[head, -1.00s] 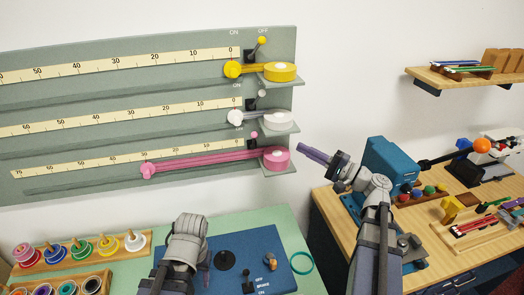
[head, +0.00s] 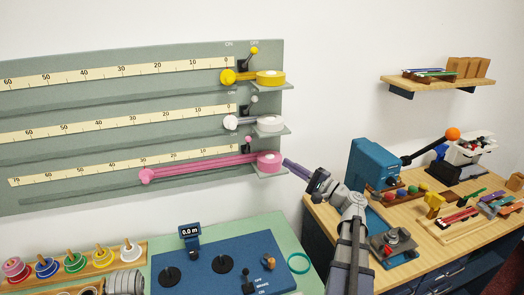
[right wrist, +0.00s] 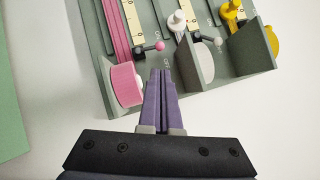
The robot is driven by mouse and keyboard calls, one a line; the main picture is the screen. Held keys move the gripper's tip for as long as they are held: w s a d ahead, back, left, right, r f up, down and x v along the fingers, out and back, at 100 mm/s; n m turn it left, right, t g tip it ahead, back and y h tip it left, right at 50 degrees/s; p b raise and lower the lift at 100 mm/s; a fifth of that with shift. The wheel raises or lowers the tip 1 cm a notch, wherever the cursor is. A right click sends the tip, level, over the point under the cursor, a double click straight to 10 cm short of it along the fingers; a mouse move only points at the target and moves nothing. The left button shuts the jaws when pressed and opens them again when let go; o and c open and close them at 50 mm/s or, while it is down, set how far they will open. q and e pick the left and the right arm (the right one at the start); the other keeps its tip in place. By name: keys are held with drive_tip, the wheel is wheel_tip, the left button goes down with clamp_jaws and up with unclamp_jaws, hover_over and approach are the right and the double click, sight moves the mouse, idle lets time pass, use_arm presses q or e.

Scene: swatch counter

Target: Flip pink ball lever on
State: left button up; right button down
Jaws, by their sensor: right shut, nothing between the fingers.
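The pink ball lever (head: 249,139) is on the lowest row of the grey-green wall panel (head: 70,115). It leans right, to the side of the OFF label, like the yellow and white levers. It also shows in the right wrist view (right wrist: 160,46), its pink ball beyond my fingertips. My right gripper (head: 287,162) is shut and empty, its purple fingers close to the pink roll (head: 269,160) at the panel's right edge. In the right wrist view the fingertips (right wrist: 161,73) are just short of the pink ball, apart from it. My left gripper is out of view.
Above are the white ball lever (head: 254,99) and yellow ball lever (head: 254,51), with rolls on small shelves jutting out. In the right wrist view these shelves (right wrist: 254,55) stand right of my fingers. A blue console (head: 205,270) lies below; a wooden bench (head: 425,235) is right.

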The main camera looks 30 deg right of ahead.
drive_tip(key=p+x, duration=0.2)
drive_tip(key=x, duration=1.1)
drive_tip(key=shift+w+p, duration=0.35)
drive_tip(key=shift+w, duration=0.05)
drive_tip(key=shift+a+r, duration=0.1)
